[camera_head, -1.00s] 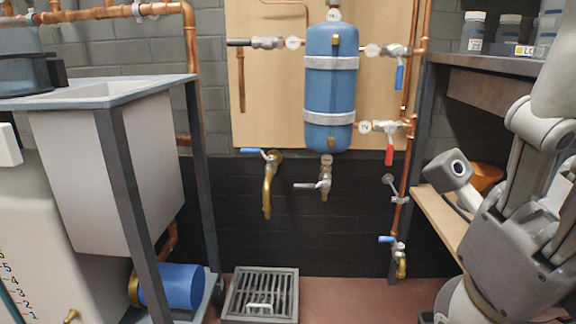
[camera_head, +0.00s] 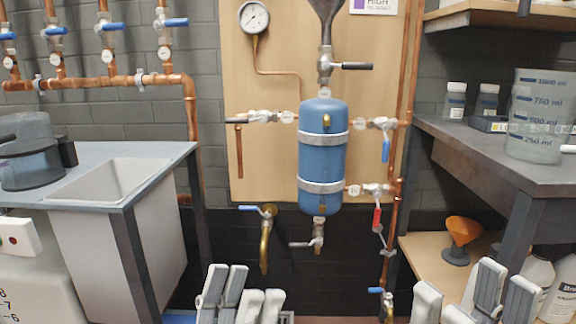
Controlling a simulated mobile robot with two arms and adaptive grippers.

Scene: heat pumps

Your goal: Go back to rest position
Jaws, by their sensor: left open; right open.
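My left gripper (camera_head: 243,296) shows at the bottom edge, left of the middle, with its pale grey fingers pointing up. My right gripper (camera_head: 470,300) shows at the bottom right, also with its fingers up. Both are open and hold nothing that I can see. Their wrists and arms are below the picture. Both stand in front of the wall board with the blue tank (camera_head: 322,160), apart from the tank.
A sink unit (camera_head: 120,235) stands at left. At right are a dark shelf bench (camera_head: 480,165) with a measuring beaker (camera_head: 538,120), and a lower wooden shelf with an orange funnel (camera_head: 463,232) and white bottles (camera_head: 560,290). Copper pipes and valves line the wall.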

